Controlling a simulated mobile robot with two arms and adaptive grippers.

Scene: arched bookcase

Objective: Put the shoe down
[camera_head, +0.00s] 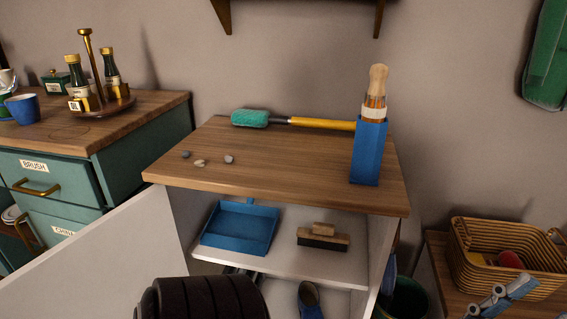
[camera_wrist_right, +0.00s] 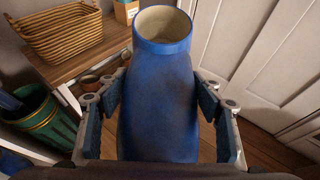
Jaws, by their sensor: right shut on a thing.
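A blue shoe (camera_wrist_right: 158,105) with a pale round opening fills the middle of the right wrist view. My right gripper (camera_wrist_right: 160,98) is shut on it, with a blue-padded finger on each side. Part of that gripper shows at the bottom right of the head view (camera_head: 503,298); the held shoe cannot be made out there. Another blue shoe (camera_head: 310,301) stands in the lower compartment of the open cabinet (camera_head: 290,262), partly cut off by the frame. My left gripper is not in view.
The cabinet top holds a blue holder (camera_head: 369,152), a green-headed duster (camera_head: 250,118) and several pebbles. A blue dustpan (camera_head: 240,228) and a brush (camera_head: 323,238) lie on the shelf. A wicker basket (camera_head: 475,268) sits at right, near a green bin (camera_wrist_right: 42,120). The open door (camera_head: 110,255) stands at left.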

